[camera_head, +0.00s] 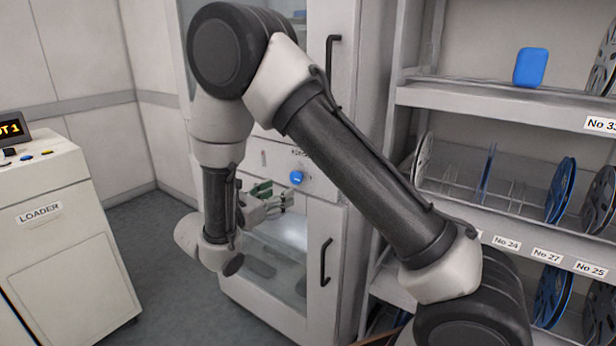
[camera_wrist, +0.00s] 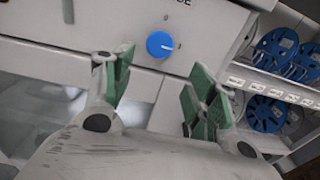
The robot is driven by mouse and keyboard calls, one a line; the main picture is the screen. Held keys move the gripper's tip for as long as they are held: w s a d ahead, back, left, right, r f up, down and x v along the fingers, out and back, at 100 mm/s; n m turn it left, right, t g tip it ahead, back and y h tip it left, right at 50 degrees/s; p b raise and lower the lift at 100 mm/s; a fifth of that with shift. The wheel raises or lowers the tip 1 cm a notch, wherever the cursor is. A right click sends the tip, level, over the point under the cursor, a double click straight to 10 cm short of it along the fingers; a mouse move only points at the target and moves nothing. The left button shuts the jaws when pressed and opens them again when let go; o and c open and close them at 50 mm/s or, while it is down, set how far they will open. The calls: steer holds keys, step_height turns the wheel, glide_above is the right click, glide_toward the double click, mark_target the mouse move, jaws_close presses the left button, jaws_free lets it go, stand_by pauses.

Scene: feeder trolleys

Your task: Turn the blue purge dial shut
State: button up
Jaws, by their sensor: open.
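The blue purge dial (camera_head: 296,177) is a small round knob on the pale front panel of a cabinet, between its upper and lower doors. In the wrist view the dial (camera_wrist: 160,44) sits beyond the fingertips, a little above the gap between them, with a white pointer line and small marks around it. My gripper (camera_head: 284,199) is just left of and below the dial in the head view. It is open and empty, its green finger pads (camera_wrist: 158,88) spread apart and not touching the dial.
A tall cabinet door with a dark handle (camera_head: 326,262) is below the panel. A shelf rack (camera_head: 500,98) with reels and a blue block (camera_head: 531,67) stands at right. A loader unit (camera_head: 65,250) stands at left, with free floor (camera_head: 165,245) between it and the cabinet.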

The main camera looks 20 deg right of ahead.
mark_target(294, 180)
steer(key=shift+t, duration=0.3)
steer(key=x, duration=0.5)
steer(key=r+x, duration=0.1)
steer(key=x, duration=0.1)
steer(key=shift+w+d, duration=0.2)
steer(key=shift+w, duration=0.15)
steer(key=c, duration=1)
